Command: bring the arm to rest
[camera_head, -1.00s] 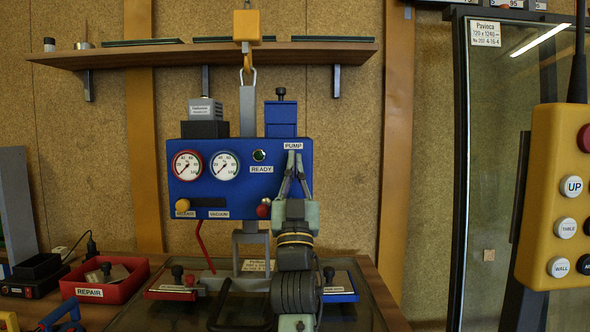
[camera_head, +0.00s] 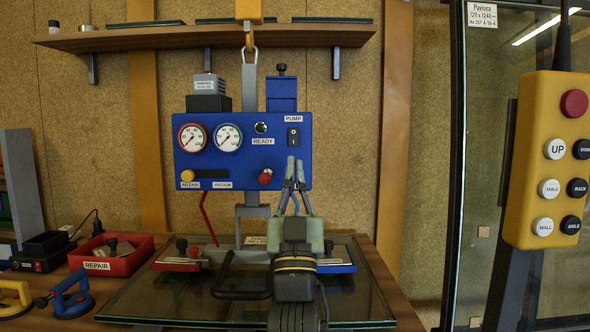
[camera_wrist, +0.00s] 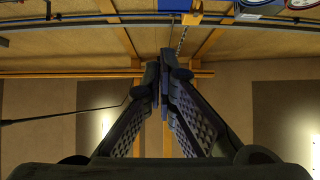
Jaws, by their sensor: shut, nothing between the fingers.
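My gripper (camera_head: 295,172) is in front of the right part of the blue control box (camera_head: 242,150), below the PUMP label. Its fingers point up and are closed together with nothing between them. In the wrist view the fingertips of my gripper (camera_wrist: 164,62) meet near the middle and the fingers are empty. My arm rises from the bottom of the head view over a glass pane (camera_head: 170,295). A black and white pump switch (camera_head: 293,137) shows just above the fingertips. I cannot tell how far the gripper is from the box.
A red REPAIR tray (camera_head: 130,262) is left of the glass. A blue suction cup handle (camera_head: 70,297) and a yellow one (camera_head: 14,298) lie at lower left. A yellow button pendant (camera_head: 548,165) hangs at right before a tall glass pane (camera_head: 485,120). A shelf (camera_head: 210,37) runs above.

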